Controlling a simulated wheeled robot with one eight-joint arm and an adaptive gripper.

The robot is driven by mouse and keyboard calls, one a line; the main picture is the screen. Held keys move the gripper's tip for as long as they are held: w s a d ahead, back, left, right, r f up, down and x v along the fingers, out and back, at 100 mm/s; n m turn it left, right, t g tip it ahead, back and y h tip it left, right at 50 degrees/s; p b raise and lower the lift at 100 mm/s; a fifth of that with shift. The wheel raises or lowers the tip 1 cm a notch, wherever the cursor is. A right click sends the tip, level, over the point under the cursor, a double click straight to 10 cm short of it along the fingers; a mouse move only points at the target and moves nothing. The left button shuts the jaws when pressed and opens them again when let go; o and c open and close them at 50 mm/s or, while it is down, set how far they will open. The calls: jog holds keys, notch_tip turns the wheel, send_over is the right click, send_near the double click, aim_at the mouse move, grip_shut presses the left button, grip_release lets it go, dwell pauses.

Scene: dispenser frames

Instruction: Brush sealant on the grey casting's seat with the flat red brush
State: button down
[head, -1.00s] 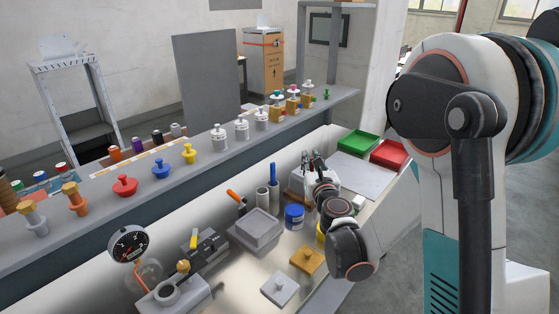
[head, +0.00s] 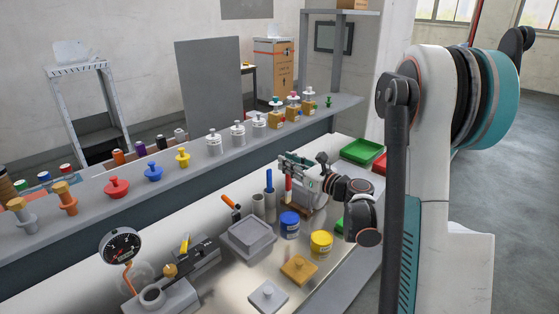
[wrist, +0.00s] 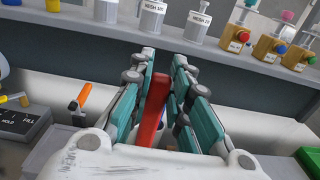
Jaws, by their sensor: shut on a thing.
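My gripper (head: 287,168) is shut on the flat red brush (head: 288,185), whose red handle hangs down between the fingers. In the wrist view the red handle (wrist: 153,110) is clamped between the teal finger pads; its bristles are hidden. The brush is held above the bench, behind the blue can. The grey casting (head: 267,297), a pale square plate with a raised middle, lies at the bench's near side, well in front of and below my gripper. A blue can (head: 289,226) and a yellow can (head: 321,245) stand between them. Their contents cannot be made out.
A brass-coloured casting (head: 299,270) lies beside the grey one. A cup (head: 258,206) and another holding a blue-handled tool (head: 269,182) stand left of my gripper. A grey lidded tray (head: 252,236) and a dial gauge (head: 121,245) are further left. A shelf (head: 220,160) runs behind.

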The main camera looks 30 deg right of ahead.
aim_at(291, 182)
jog(key=shift+d+f, duration=0.1)
jog(key=shift+d, duration=0.2)
jog(key=shift+f+b, duration=1.75)
jog(key=shift+f, duration=1.15)
jog(key=shift+s+f+b, duration=0.1)
jog(key=shift+f+b, duration=0.45)
jog(key=shift+b, duration=0.1)
dwell(0.3)
jog(key=shift+r, duration=0.1)
jog(key=shift+r+p, duration=2.2)
jog(key=shift+r, duration=1.3)
jog(key=shift+f, duration=0.1)
